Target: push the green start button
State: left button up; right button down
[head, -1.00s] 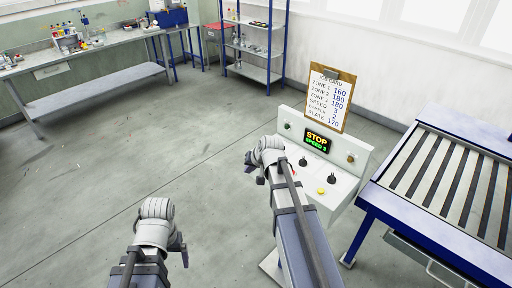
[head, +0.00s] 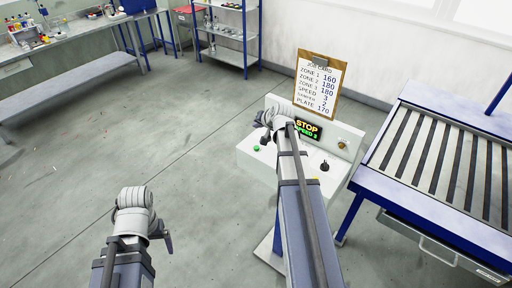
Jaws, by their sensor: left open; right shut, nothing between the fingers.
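The green button (head: 256,148) sits on the sloped face at the left of a white control console (head: 243,158). My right gripper (head: 264,138) is shut and empty, just above and beside the green button in the picture; I cannot tell whether they touch. Its arm covers the middle of the console. The display (head: 307,130) reads STOP and SPEED 3. A black knob (head: 324,166) shows right of the arm. My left gripper (head: 166,240) is open and empty, low over the floor, left of and well apart from the console.
A job card on a clipboard (head: 319,86) stands behind the console. A blue-framed roller table (head: 370,185) stands close at the right. A blue shelf rack (head: 229,40) and a workbench (head: 70,50) are at the back.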

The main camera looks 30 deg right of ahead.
aim_at(257, 149)
jog(key=shift+f, duration=0.1)
notch_tip(257, 149, down, 9)
jog(key=b, duration=0.8)
jog(key=shift+b, duration=0.4)
dwell(1.3)
jog(key=shift+f+b, duration=0.25)
jog(key=shift+b, duration=0.15)
jog(key=shift+f+b, duration=0.45)
jog(key=shift+b, duration=0.05)
dwell(0.6)
jog(key=shift+r, duration=0.1)
jog(key=shift+r+p, duration=0.85)
jog(key=shift+p, duration=0.1)
